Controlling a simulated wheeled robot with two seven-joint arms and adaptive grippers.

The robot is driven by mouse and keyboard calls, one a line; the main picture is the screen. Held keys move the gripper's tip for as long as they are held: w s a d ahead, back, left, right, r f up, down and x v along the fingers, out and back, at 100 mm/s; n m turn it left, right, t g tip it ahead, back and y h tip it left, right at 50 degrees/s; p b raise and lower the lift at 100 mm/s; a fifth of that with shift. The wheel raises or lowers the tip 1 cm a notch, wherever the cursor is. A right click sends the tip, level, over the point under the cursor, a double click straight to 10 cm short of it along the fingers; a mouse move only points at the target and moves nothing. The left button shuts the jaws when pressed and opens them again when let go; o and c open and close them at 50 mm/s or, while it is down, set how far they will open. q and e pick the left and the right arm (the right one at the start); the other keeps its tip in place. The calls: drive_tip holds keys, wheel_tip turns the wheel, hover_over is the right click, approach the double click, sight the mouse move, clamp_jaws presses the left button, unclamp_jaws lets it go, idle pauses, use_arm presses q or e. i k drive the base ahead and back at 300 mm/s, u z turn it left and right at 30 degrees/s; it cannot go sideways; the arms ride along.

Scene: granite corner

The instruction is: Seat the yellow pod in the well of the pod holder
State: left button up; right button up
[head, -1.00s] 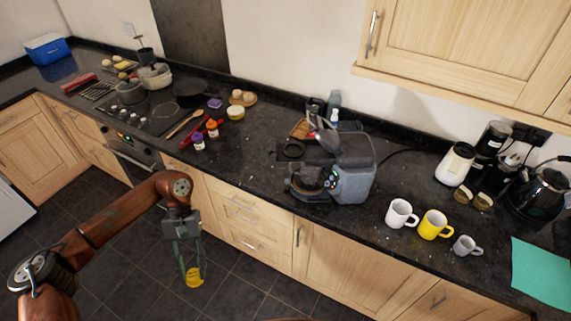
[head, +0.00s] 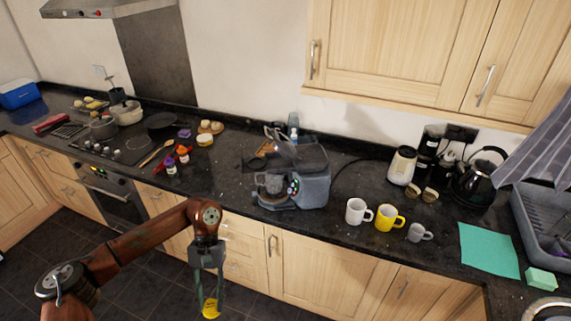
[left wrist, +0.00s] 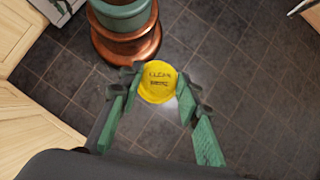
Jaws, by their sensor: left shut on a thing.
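My left gripper (head: 210,298) hangs in front of the counter, above the floor, with its fingers pointing down. It is shut on the yellow pod (head: 211,309). In the left wrist view the round yellow pod (left wrist: 157,82) sits between the two green fingertips, its lettered lid towards the camera. The grey coffee machine (head: 312,180) stands on the counter, up and to the right of the gripper, with its top part raised. I cannot clearly make out the pod holder or its well at this size. My right gripper is not in view.
A white mug (head: 356,211), a yellow mug (head: 386,217) and a grey mug (head: 416,233) stand right of the machine. Spice jars and a wooden spoon lie to its left. The counter's front edge lies between gripper and machine. Cupboards hang above.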

sight(255, 164)
drive_tip(key=z, duration=0.05)
drive_tip(key=i, duration=0.95)
